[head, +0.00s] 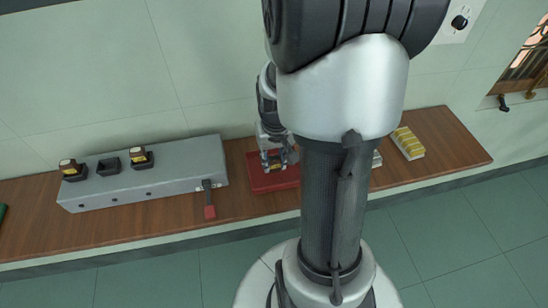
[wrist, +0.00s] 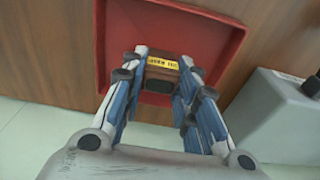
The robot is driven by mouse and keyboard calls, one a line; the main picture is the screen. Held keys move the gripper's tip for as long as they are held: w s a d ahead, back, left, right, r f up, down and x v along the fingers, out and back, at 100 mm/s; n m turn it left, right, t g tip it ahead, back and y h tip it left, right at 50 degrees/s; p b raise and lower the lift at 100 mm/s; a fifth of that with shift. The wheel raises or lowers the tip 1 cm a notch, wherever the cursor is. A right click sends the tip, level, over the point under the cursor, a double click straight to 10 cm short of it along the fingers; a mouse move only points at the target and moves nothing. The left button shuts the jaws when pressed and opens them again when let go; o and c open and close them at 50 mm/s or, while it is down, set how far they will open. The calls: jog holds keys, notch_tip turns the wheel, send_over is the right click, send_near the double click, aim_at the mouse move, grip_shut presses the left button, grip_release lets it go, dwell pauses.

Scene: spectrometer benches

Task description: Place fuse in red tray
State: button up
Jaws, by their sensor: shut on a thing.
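The fuse is a dark block with a yellow label (wrist: 163,64), held between the fingertips of my gripper (wrist: 162,74) in the wrist view. My gripper (head: 275,163) is shut on it. The red tray (wrist: 225,40) lies under and around the fuse in the wrist view. In the head view the red tray (head: 262,183) sits on the wooden bench, with my gripper over it. I cannot tell whether the fuse touches the tray floor.
A grey box (head: 170,178) left of the tray carries two yellow-labelled dark blocks (head: 141,157) and a dark holder (head: 109,166) between them. A red-handled lever (head: 209,209) sticks out from its front. Yellow-and-white items (head: 408,143) lie on the bench (head: 455,143) at right.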

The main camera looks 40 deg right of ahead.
jog(key=o, duration=1.1)
jog(key=shift+c, duration=0.2)
notch_tip(320, 180, up, 12)
jog(key=s+p, duration=0.1)
jog(key=p, duration=0.4)
jog(key=shift+s+a+r, duration=0.15)
jog(key=shift+a, duration=0.25)
